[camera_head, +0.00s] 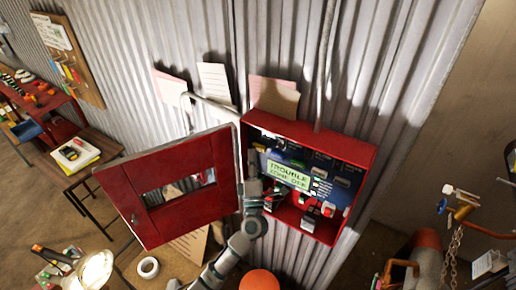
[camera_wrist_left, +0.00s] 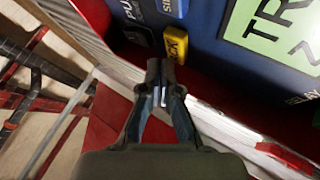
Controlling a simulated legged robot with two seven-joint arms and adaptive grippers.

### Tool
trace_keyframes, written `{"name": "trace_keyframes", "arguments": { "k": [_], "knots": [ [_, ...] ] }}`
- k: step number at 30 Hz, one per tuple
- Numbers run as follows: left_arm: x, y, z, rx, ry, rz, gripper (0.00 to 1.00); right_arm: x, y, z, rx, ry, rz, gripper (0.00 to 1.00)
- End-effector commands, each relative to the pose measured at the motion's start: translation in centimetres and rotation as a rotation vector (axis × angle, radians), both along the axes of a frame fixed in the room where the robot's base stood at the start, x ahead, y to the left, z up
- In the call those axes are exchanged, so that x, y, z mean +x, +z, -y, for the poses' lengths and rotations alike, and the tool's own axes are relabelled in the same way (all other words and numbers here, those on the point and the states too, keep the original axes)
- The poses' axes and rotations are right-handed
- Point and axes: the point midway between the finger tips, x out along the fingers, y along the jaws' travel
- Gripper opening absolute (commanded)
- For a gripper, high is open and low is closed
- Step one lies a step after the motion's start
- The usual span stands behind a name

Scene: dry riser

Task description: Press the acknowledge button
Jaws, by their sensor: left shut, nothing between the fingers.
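The red panel box (camera_head: 345,147) hangs on the corrugated wall with its door open to the left. Its lit green display (camera_head: 288,175) reads "TROUBLE" with a second line like "ZONE OFF". In the left wrist view, the yellow button (camera_wrist_left: 176,42), lettered like "ACK", sits on the blue panel face just beyond my fingertips. My left gripper (camera_head: 254,188) is shut and empty at the box's left side, between door and display; it also shows in the left wrist view (camera_wrist_left: 160,84). The fingertips appear close to the yellow button; I cannot tell whether they touch. My right gripper is not in view.
The open red door (camera_head: 175,213) stands close left of my left arm. A blue button (camera_wrist_left: 172,8) and a black one (camera_wrist_left: 136,36) neighbour the yellow one. Switches and small parts fill the lower box. A white tape roll (camera_head: 148,267) lies below the door.

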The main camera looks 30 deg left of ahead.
Motion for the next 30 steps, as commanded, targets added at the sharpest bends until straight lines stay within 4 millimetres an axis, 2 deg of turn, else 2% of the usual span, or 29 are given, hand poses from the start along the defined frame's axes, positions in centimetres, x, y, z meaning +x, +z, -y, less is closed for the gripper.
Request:
{"name": "trace_keyframes", "arguments": {
  "k": [4,30],
  "knots": [
    [0.45,0.19,0.04,0.000,0.000,-0.001,0.00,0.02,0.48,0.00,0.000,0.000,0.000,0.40],
    [1.05,0.16,0.10,0.000,0.000,0.000,0.00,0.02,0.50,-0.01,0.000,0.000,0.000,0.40]
  ]
}}
